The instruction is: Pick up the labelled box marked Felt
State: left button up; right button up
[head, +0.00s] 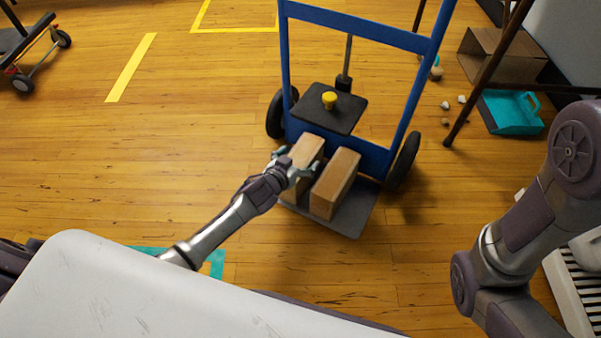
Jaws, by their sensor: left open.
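Two plain brown boxes stand side by side on the toe plate (346,221) of a blue hand truck (364,26). No label reading Felt can be made out on either the left box (309,147) or the right box (335,183). My left gripper (298,166) is open at the left box, its fingers on either side of the near part of that box. Whether the fingers touch it I cannot tell. The gripper hides part of the left box. My right arm shows at the right, but its gripper is out of view.
A teal dustpan (511,112) and an open cardboard box (500,55) lie at upper right. A white surface (150,295) fills the lower left. Floor left of the hand truck is clear.

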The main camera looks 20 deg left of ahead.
pick_arm(q)
jog(key=c, duration=1.7)
jog(key=shift+r, duration=0.1)
jog(key=shift+c, duration=0.8)
